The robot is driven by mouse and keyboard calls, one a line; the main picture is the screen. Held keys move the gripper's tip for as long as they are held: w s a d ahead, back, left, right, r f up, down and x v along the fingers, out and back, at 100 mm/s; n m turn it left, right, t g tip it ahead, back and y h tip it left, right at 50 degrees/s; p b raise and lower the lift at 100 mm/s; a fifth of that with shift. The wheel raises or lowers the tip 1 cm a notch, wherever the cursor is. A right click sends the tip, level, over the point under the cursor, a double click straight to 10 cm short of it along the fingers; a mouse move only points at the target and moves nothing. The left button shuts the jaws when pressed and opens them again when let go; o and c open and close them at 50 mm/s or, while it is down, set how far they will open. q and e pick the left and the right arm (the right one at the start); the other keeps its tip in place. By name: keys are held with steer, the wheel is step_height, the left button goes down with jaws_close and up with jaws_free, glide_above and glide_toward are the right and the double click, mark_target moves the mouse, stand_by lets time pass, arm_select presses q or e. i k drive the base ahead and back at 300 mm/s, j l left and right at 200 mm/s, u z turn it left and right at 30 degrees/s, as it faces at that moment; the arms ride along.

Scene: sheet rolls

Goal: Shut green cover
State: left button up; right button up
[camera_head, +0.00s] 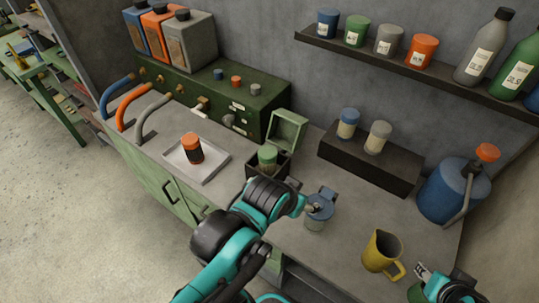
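The green cover (287,130) stands raised, open, at the back of a small dark box (256,169) on the bench. A container with a green lid (267,155) stands in the box. My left gripper (314,208) is in front and to the right of the box, away from the cover. It overlaps a blue-grey lidded jar (319,220) in the picture; I cannot tell whether it touches the jar, or whether its fingers are open. My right gripper (420,271) is at the lower right, beside a yellow jug; its finger opening is too small to judge.
The yellow jug (380,252) stands at the front right, with a blue canister (451,191) behind it. A dark riser (370,161) carries two jars behind the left gripper. A metal tray (211,164) with an orange-capped jar is left of the box.

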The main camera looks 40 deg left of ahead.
mark_target(287, 130)
steer(key=j+u, duration=0.1)
steer(key=u, duration=0.25)
steer(key=k+j+u, duration=0.1)
steer(key=u, duration=0.2)
steer(key=j+u, duration=0.2)
steer(key=u, duration=0.15)
steer(key=i+j+z, duration=0.1)
steer(key=z, duration=0.2)
steer(key=i+j+z, duration=0.1)
steer(key=j+z, duration=0.2)
